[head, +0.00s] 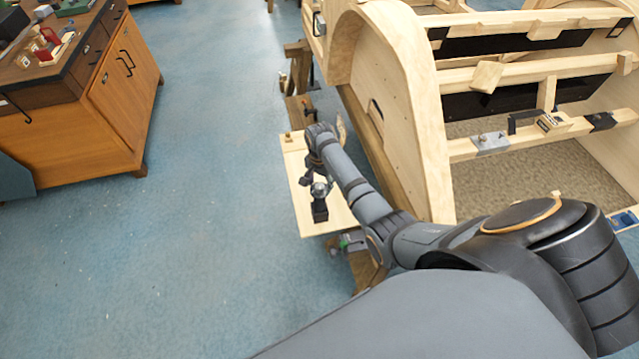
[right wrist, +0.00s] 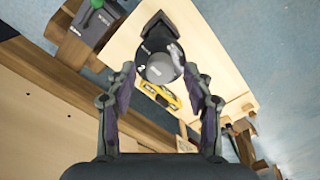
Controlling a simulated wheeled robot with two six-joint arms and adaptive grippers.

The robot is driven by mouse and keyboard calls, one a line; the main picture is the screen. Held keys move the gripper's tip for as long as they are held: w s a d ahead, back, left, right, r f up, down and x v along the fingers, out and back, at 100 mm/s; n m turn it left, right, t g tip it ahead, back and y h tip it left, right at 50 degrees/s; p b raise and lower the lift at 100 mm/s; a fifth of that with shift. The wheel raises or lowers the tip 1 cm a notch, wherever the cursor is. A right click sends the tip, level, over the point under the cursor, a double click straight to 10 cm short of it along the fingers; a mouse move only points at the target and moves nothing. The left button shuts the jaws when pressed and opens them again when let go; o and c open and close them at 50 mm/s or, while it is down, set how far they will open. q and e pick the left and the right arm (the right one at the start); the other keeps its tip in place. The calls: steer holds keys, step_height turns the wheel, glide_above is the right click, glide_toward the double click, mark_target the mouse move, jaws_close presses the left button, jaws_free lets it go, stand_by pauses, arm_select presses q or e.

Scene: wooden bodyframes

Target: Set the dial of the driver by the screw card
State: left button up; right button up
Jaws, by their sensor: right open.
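The driver (head: 320,209) is a dark tool standing on a pale wooden board (head: 306,222). In the right wrist view the driver (right wrist: 160,68) shows a round dark end with faint light markings, too small to read, and a yellow part (right wrist: 168,97) below it. My right gripper (head: 312,182) is just beside the driver in the head view. In the right wrist view my right gripper (right wrist: 160,76) is open, its fingers on either side of the driver's round end; I cannot tell whether they touch it. I cannot make out the screw card. My left gripper is not in view.
A large wooden bodyframe (head: 432,150) stands right of the board. A wooden cabinet (head: 115,115) with red and other items on top stands at the far left. Blue floor (head: 215,180) is clear between.

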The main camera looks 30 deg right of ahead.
steer(key=shift+f, duration=0.35)
jaws_close()
